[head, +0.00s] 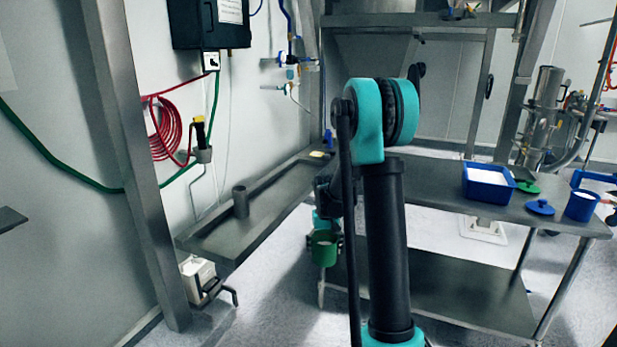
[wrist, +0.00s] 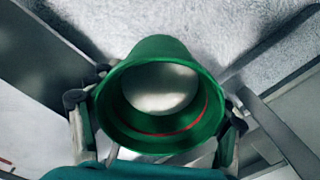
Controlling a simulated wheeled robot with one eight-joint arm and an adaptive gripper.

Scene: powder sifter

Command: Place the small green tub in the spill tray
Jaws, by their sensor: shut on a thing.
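The small green tub (head: 323,248) is in my gripper (head: 325,238), held in the air beside the right edge of the metal spill tray (head: 222,238). In the wrist view the tub (wrist: 158,143) is seen from its open top, with a pale round area inside and a thin red line on its inner wall. The fingers of my gripper (wrist: 155,112) are closed on its two sides. The spill tray is a long shallow grey tray along the left wall.
A grey cylinder (head: 240,201) stands in the tray, and a small yellowish item (head: 318,154) lies near its far end. A metal table (head: 430,187) at right holds a blue tub of white powder (head: 487,184). The tray's near part looks clear.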

